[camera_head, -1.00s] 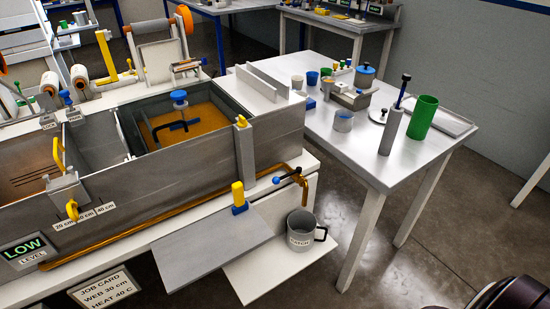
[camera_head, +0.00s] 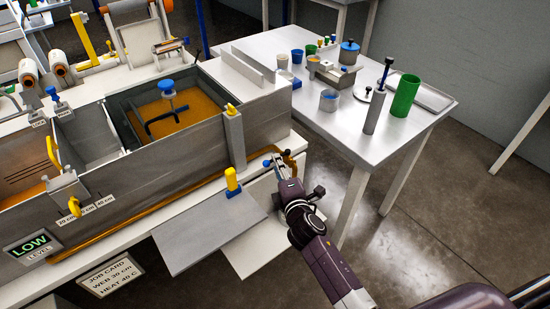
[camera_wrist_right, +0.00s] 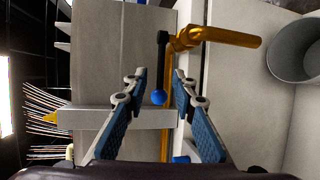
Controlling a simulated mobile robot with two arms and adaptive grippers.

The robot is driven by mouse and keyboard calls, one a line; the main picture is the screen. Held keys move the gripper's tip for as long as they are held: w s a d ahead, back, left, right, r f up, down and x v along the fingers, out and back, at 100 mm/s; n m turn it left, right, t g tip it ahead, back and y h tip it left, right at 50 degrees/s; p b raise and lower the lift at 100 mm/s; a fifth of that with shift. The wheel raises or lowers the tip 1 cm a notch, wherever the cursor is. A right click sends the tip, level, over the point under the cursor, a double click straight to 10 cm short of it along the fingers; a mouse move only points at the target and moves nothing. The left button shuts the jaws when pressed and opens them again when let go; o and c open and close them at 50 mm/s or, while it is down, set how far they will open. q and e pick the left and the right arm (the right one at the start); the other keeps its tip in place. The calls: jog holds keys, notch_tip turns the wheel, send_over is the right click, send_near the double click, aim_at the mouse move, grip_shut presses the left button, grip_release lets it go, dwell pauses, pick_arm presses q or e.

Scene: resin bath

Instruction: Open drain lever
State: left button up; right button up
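The drain lever (camera_wrist_right: 162,62) is a dark bar with a blue knob (camera_wrist_right: 158,98) at its end. It is fitted to the brass drain pipe (camera_wrist_right: 220,36) on the side of the bath. In the right wrist view, the knob and part of the bar lie between the two spread blue-padded fingers of my right gripper (camera_wrist_right: 159,76), with a gap on each side. In the head view, my right gripper (camera_head: 277,165) is at the drain and largely covers the lever. My left gripper is not in view.
A grey catch mug (camera_wrist_right: 296,48) stands beside the brass spout, hidden behind my right arm in the head view. The bath wall (camera_head: 200,155) and a yellow-topped post (camera_head: 234,135) are close by. A table (camera_head: 330,125) with cups and tools stands behind at right.

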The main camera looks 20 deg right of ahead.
jog(key=shift+w+d+f, duration=0.1)
jog(key=shift+w+f, duration=0.15)
jog(key=shift+w, duration=0.8)
jog(key=shift+w+f, duration=0.2)
jog(key=shift+w, duration=0.85)
grip_shut()
